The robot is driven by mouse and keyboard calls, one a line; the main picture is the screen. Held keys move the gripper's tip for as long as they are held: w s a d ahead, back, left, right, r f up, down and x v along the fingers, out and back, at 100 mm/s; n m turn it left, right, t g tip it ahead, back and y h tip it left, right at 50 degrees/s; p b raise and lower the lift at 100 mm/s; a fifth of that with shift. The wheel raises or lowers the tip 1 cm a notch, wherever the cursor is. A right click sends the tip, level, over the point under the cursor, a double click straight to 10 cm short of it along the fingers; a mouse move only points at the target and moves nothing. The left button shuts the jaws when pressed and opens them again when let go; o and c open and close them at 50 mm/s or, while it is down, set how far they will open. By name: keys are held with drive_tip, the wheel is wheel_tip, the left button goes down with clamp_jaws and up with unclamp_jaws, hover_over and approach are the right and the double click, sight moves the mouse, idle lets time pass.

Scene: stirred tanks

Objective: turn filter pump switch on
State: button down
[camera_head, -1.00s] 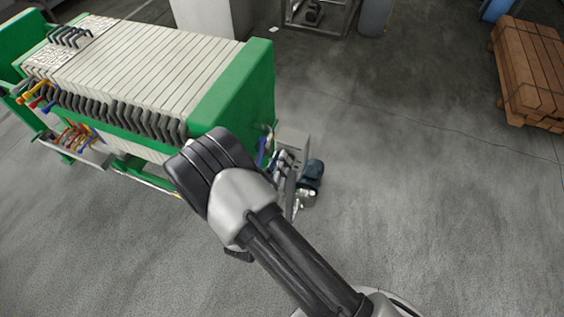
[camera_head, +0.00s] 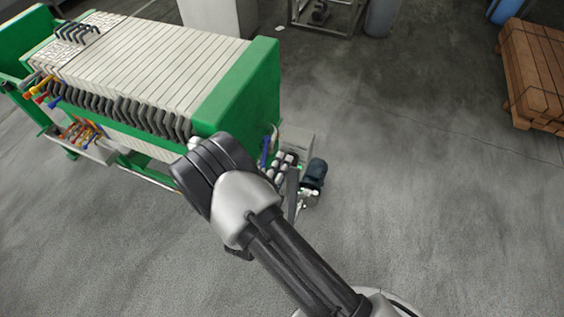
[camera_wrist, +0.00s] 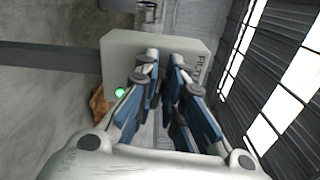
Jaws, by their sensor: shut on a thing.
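The filter pump's grey control box (camera_wrist: 118,62) fills the middle of the wrist view, with part of a dark label at its right side. A green lamp (camera_wrist: 120,92) glows on its left part. My gripper (camera_wrist: 165,60) is at the box face, its two blue-padded fingers close together at the tips. The switch itself is hidden by the fingertips, which appear shut on it. In the head view my gripper (camera_head: 284,164) is by the grey box (camera_head: 299,139), and the dark pump motor (camera_head: 315,173) stands just right of it.
The green and white filter press (camera_head: 262,90) stands directly left of the box, close to my arm. A wooden pallet stack (camera_head: 535,70) is at the far right. The floor (camera_head: 420,190) on the right is clear.

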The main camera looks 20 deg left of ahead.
drive_tip(key=shift+f+n, duration=0.1)
drive_tip(key=shift+n, duration=0.4)
drive_tip(key=c, duration=1.7)
unclamp_jaws()
drive_tip(key=s, duration=0.8)
drive_tip(key=s+a, duration=0.1)
drive_tip(key=s, duration=0.3)
drive_tip(key=shift+d, duration=0.1)
